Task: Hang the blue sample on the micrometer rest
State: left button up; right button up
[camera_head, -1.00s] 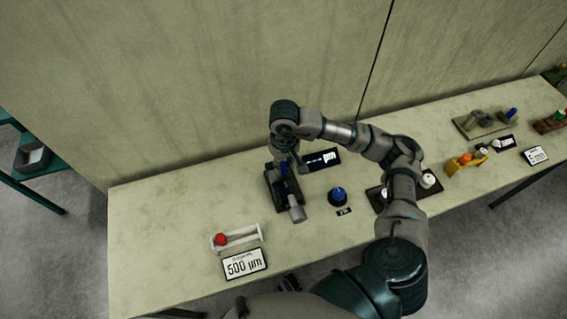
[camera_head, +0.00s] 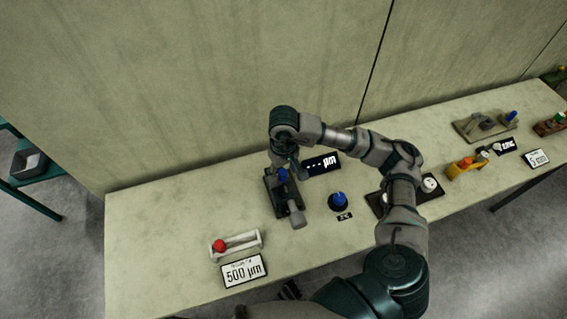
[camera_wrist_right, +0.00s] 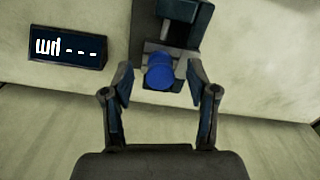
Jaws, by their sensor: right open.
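The blue sample (camera_head: 283,174) is a short blue cylinder standing at the micrometer rest (camera_head: 296,217), a dark stand with a grey barrel. In the right wrist view the sample (camera_wrist_right: 160,72) sits between the spread fingertips, with a gap showing on each side. My right gripper (camera_wrist_right: 159,88) is open there. In the head view my right gripper (camera_head: 286,166) is just behind the sample, partly hidden by its own wrist. The sample's exact contact with the rest is hidden.
A display reading dashes and µm (camera_head: 322,164) stands behind the rest. A blue knob on a dark round base (camera_head: 338,202) is to its right. A white holder with a red-ended piece (camera_head: 247,242) and a 500 µm sign (camera_head: 244,271) stand front left. The table's left end is clear.

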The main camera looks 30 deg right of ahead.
notch_tip(320, 180, up, 12)
jog(key=shift+f, duration=0.25)
dwell(0.5)
